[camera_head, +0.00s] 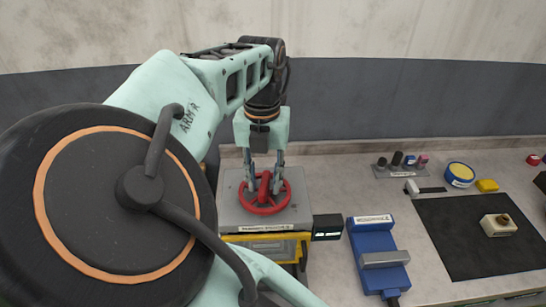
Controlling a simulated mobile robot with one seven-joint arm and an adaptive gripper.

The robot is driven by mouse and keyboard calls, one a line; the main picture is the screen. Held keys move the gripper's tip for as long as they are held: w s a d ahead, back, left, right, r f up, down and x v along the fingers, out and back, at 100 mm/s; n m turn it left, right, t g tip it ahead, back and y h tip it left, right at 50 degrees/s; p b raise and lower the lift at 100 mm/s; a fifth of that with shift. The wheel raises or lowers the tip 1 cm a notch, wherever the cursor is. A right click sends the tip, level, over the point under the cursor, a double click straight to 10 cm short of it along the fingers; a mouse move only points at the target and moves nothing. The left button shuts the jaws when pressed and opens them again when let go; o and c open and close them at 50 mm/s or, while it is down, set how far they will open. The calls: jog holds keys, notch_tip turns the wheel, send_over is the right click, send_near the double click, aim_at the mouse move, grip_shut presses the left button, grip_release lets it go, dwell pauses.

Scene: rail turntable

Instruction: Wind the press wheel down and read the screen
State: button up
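The red press wheel (254,208) lies flat on top of the grey press plate (231,213), left of the picture's middle. My gripper (264,187) points down at the wheel from above, with one finger on each side of its raised red centre part. Whether the fingers touch that part cannot be told from this view. A small dark screen (327,228) with faint light marks sits at the press's right front corner. Its reading is too small to make out.
A blue device (372,243) with a grey bar stands right of the screen. A black mat (460,260) with a small cream box (498,225) lies further right. A rack of small knobs (397,167), a round blue-yellow tin (459,175) and a yellow block (487,186) stand behind.

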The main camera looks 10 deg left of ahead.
aim_at(265, 182)
notch_tip(265, 182, up, 12)
dwell(0.7)
jog(key=shift+d, duration=0.1)
